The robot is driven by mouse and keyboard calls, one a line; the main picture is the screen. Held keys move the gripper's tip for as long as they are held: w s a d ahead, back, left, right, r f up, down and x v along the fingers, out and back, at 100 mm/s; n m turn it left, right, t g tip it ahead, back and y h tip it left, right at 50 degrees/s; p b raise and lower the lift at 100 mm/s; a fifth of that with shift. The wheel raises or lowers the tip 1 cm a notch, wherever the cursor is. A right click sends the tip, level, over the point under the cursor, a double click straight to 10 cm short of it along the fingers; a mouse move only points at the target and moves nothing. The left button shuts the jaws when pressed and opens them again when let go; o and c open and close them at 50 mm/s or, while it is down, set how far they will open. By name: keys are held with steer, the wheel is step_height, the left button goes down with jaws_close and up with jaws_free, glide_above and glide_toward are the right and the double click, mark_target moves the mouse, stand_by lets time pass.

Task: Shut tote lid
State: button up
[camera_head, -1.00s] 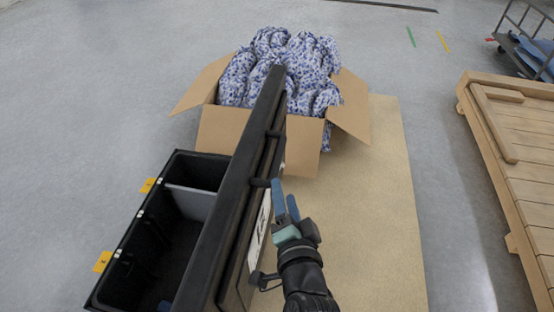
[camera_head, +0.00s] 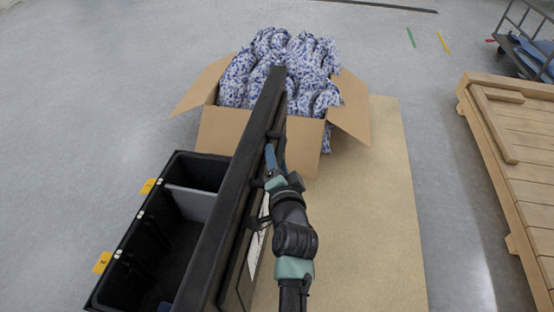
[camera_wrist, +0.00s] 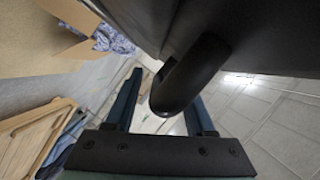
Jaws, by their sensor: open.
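The black tote (camera_head: 165,250) stands open at the lower left, with a grey divider (camera_head: 192,203) inside. Its black lid (camera_head: 240,190) stands upright along the tote's right side. My gripper (camera_head: 272,162) is at the lid's right face, by a dark bracket-like handle. In the wrist view my gripper (camera_wrist: 163,105) has its two blue fingers apart, with the rounded black handle (camera_wrist: 192,72) reaching between them. The fingers are not closed on it. The head view partly hides the far finger and the handle.
A cardboard box (camera_head: 225,132) full of blue-and-white patterned bags (camera_head: 290,65) stands behind the lid, close to its far end. A tan mat (camera_head: 380,230) lies to the right and is clear. A wooden pallet-like platform (camera_head: 520,140) is at the far right.

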jaws_close()
stand_by(1.4)
